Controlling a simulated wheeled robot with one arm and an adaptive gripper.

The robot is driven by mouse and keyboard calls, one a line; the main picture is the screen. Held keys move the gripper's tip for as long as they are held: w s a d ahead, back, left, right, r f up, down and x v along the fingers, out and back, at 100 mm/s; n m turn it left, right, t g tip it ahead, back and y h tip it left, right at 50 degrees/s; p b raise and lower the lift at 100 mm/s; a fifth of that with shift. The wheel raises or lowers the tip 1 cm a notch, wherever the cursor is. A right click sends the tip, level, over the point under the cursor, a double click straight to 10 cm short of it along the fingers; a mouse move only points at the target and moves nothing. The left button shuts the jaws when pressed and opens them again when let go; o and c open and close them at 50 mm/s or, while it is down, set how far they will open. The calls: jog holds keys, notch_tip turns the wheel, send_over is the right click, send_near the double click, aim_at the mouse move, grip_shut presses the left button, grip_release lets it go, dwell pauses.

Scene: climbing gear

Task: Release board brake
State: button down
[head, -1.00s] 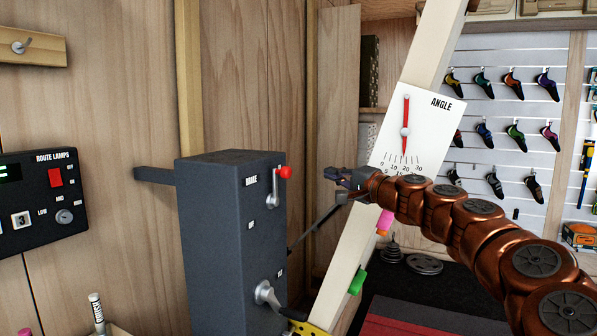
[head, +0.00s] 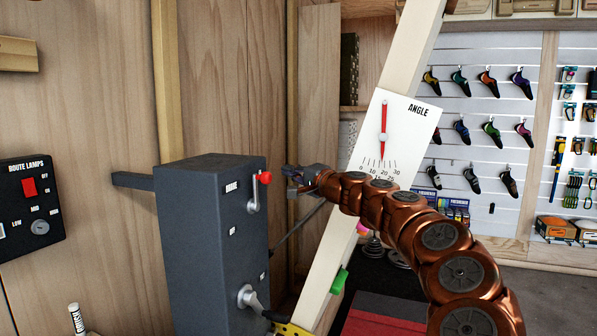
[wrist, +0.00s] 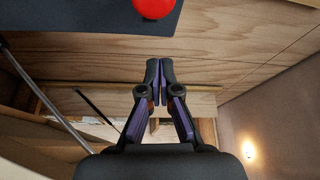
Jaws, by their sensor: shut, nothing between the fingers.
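The brake box (head: 205,235) is a dark grey upright cabinet labelled BRAKE. Its brake lever (head: 253,193) is a metal arm with a red knob (head: 265,177) at the top right of the front face, knob up. My gripper (head: 288,172) is shut and empty, just right of the red knob and apart from it in the head view. In the wrist view the closed fingertips (wrist: 159,62) point at wood panelling, and the red knob (wrist: 153,6) shows at the top edge, beyond the fingertips.
A crank (head: 250,298) sits low on the box. A slanted beam with an ANGLE gauge (head: 405,115) stands to the right, behind my arm. A route lamps panel (head: 30,205) is on the left wall. Climbing shoes (head: 460,80) hang at the back.

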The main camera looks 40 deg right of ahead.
jog(key=shift+a+f+p, duration=0.15)
jog(key=shift+a+p, duration=0.25)
jog(key=shift+a, duration=0.55)
jog(key=shift+a+f+p, duration=0.1)
jog(key=shift+a+p, duration=0.25)
jog(key=shift+a, duration=0.6)
jog(key=shift+s+a+f+b, duration=0.1)
jog(key=shift+a+f+b, duration=0.1)
jog(key=shift+b, duration=0.55)
